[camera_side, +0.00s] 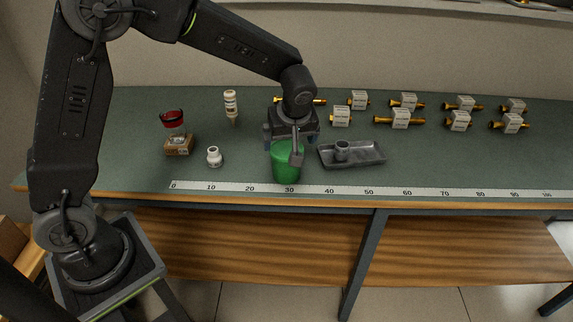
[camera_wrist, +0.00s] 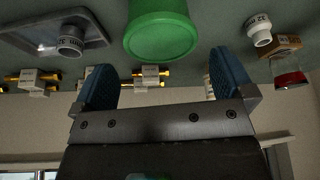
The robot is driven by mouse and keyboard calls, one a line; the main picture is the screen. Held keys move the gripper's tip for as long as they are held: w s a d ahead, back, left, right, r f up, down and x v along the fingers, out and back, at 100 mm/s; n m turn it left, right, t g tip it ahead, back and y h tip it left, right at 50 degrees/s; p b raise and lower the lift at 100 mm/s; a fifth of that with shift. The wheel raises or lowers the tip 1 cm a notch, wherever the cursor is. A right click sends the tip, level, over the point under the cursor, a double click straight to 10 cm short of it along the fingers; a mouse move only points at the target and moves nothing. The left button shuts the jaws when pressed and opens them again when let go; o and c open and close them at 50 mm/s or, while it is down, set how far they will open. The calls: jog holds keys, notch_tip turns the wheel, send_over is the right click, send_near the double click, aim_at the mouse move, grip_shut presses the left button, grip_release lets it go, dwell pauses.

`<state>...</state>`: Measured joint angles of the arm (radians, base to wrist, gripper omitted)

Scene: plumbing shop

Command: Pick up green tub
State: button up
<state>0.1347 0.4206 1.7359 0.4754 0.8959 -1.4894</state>
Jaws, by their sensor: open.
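The green tub (camera_side: 287,167) stands on the green bench top, behind the ruler strip near its 30 mark. It also shows in the wrist view (camera_wrist: 162,32), at the top middle, ahead of and between the two blue fingers. My gripper (camera_side: 284,145) is open and empty at the tub in the side view, its fingers pointing down. In the wrist view my gripper (camera_wrist: 168,75) has its fingers wide apart, with the tub beyond their tips. The side view hides part of the tub's upper edge behind a finger. I cannot tell if a finger touches the tub.
A grey tray (camera_side: 369,156) with a grey fitting (camera_side: 342,150) lies close right of the tub. A white fitting (camera_side: 214,157), a cardboard box (camera_side: 179,145) with a red-topped jar (camera_side: 173,121) and a bottle (camera_side: 231,106) stand left. Several tagged brass fittings (camera_side: 400,119) line the back right.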

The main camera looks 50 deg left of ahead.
aim_at(287, 150)
jog(key=shift+x, duration=3.9)
jog(key=c, duration=0.6)
